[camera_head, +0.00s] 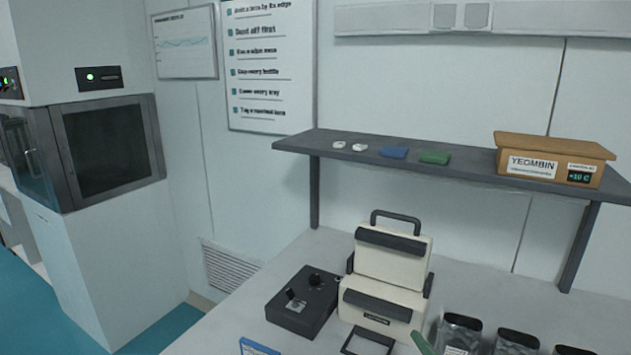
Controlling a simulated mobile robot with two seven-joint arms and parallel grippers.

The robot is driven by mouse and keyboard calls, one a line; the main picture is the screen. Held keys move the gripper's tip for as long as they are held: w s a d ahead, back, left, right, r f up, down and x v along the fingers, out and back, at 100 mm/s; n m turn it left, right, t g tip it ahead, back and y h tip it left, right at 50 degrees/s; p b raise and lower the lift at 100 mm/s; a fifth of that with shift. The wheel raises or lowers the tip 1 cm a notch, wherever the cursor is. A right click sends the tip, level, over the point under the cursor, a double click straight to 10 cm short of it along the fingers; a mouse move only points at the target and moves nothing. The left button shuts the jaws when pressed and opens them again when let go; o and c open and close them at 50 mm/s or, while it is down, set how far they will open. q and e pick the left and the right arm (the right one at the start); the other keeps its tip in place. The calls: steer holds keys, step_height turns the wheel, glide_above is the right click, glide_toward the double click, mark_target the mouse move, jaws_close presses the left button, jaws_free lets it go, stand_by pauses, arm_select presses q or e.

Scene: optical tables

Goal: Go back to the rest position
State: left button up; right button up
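Neither of my grippers shows in the head view, and no part of my arms can be made out for sure. The head view looks over a pale grey table (235,318) with a cream-coloured device (393,262) on it, which has a black handle on top. A dark control box (303,300) with knobs stands just left of the device. Whether my grippers hold anything is hidden.
A dark shelf (460,175) above the table carries a cardboard box (553,162) and small blue and green items. Several dark-topped clear containers (459,333) stand at the front right. A cabinet (105,150) with a dark window stands at left.

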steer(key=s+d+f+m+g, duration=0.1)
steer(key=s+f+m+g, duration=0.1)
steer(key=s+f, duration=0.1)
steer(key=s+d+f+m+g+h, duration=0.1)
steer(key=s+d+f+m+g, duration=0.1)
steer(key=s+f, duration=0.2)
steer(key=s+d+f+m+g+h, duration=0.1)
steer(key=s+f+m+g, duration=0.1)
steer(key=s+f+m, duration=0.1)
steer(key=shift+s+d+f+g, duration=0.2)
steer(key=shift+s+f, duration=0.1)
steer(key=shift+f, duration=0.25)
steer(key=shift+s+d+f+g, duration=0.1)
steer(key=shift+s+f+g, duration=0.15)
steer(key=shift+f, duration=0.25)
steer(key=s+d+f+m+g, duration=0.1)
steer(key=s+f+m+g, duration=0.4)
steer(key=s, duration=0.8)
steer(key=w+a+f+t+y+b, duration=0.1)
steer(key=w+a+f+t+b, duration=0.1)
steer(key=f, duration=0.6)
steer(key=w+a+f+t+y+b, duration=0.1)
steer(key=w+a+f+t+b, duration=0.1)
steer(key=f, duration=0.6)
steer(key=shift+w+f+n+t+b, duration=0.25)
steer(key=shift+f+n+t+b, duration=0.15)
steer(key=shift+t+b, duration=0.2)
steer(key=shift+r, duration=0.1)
